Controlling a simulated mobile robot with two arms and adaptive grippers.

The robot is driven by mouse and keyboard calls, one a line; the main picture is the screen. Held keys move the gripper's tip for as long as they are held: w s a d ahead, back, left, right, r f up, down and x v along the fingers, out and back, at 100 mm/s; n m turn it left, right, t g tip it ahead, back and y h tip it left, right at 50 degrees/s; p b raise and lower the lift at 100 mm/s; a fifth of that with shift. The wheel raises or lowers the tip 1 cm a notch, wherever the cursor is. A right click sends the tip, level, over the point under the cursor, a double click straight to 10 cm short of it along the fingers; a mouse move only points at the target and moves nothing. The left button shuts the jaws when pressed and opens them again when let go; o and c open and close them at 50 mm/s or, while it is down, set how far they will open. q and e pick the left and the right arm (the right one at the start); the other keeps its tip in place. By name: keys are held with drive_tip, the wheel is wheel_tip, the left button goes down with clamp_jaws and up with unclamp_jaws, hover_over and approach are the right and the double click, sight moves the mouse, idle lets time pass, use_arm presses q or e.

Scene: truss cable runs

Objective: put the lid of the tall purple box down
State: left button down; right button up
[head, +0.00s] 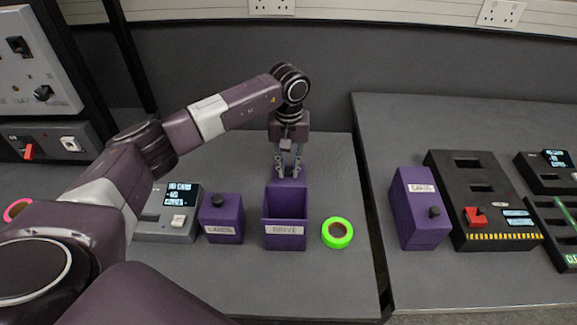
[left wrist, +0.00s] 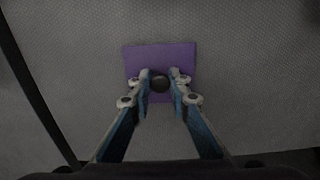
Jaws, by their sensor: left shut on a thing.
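The tall purple box (head: 284,237) with a white label stands open on the left grey table in the head view, its hollow inside showing. Its flat purple lid (head: 291,183) is just behind the box's far rim. In the left wrist view the square lid (left wrist: 160,58) has a round black knob (left wrist: 160,84). My left gripper (head: 288,170) is shut on this knob, its fingers on either side in the left wrist view (left wrist: 160,85). Grey surface shows around the lid; I cannot tell whether the lid touches it. My right gripper is not in view.
A small lidded purple box (head: 222,222) and a grey device (head: 166,228) stand left of the open box. A green tape roll (head: 337,233) lies right of it. Across a gap, the right table holds another purple box (head: 416,220) and a black panel (head: 470,180).

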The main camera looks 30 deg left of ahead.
sight(289, 168)
use_arm(q)
drive_tip(key=shift+f, duration=0.1)
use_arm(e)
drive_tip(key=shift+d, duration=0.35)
use_arm(q)
drive_tip(key=shift+f, duration=0.15)
drive_tip(key=c, duration=1.8)
unclamp_jaws()
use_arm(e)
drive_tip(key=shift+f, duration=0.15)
use_arm(q)
drive_tip(key=shift+r, duration=0.25)
wheel_tip(289, 168, up, 12)
drive_tip(key=b, duration=0.2)
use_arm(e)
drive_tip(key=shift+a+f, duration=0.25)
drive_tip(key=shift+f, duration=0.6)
